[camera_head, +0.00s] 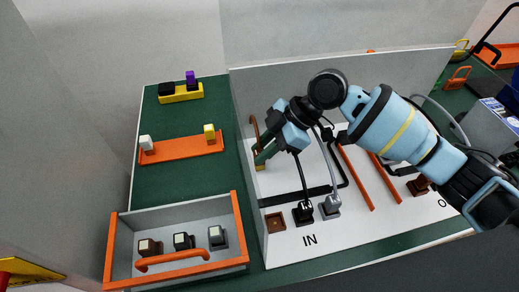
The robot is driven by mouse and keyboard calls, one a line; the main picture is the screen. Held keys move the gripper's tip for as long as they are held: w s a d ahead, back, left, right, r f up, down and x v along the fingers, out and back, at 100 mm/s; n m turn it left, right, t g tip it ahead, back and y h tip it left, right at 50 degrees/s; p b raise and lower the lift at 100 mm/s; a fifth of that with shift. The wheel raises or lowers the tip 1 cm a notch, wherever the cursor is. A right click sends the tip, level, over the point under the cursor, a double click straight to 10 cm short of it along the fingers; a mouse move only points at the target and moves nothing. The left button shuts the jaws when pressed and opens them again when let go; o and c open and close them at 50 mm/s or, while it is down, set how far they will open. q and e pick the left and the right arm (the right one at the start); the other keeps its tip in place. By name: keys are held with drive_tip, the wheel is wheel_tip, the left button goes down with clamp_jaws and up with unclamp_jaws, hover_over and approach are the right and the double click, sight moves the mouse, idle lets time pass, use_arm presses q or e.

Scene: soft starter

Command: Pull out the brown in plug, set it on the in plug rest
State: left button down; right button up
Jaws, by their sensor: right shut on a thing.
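My right gripper (266,152) is in front of the left part of the grey upright panel, above the white board marked IN. It is shut on the brown in plug, which the jaws mostly hide; a brown cable (252,126) rises beside the jaws. Below, the brown in socket (275,222) is empty, left of the black plug (302,213) and the grey plug (330,206), both seated with cables. I cannot tell for sure which thing is the in plug rest. My left gripper is not in view.
An orange-rimmed bin (241,228) holds brown, black and grey-based blocks. An orange strip (180,148) bears a white and a yellow block; a yellow holder (181,93) bears a black and a purple one. Green tabletop (165,190) lies bare between them.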

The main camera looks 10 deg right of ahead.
drive_tip(key=shift+f, duration=0.2)
drive_tip(key=o, duration=1)
drive_tip(key=v, duration=0.8)
drive_tip(key=shift+f, duration=0.1)
